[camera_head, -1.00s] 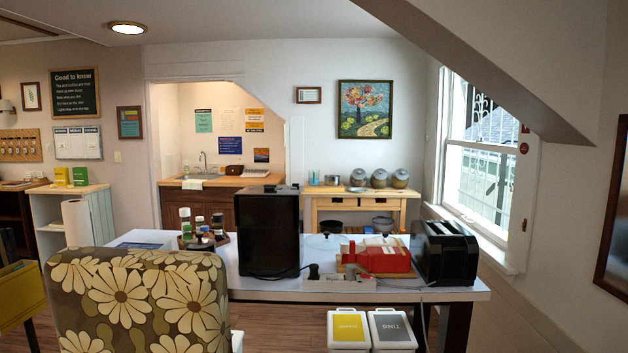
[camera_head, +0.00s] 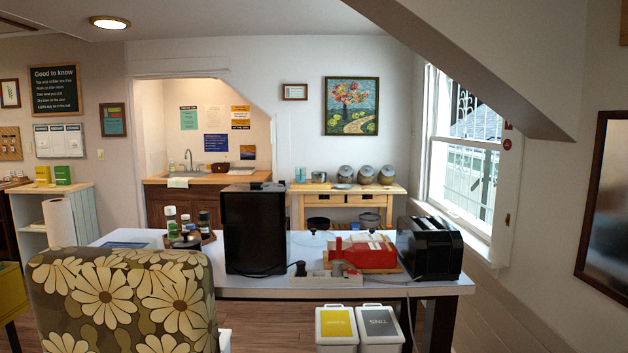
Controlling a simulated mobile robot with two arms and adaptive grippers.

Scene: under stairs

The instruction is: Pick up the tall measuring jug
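A small clear bluish upright vessel (camera_head: 300,174) stands at the left end of the wooden side table by the back wall. It may be the tall measuring jug, but it is too small and far away to be sure. A grey metal cup-like vessel (camera_head: 318,177) stands just right of it. Neither of my grippers is in view.
A white table (camera_head: 272,282) crosses in front, bearing a black box-shaped appliance (camera_head: 254,230), a red item (camera_head: 366,254) and a black toaster (camera_head: 430,248). The wooden side table (camera_head: 345,200) is behind.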

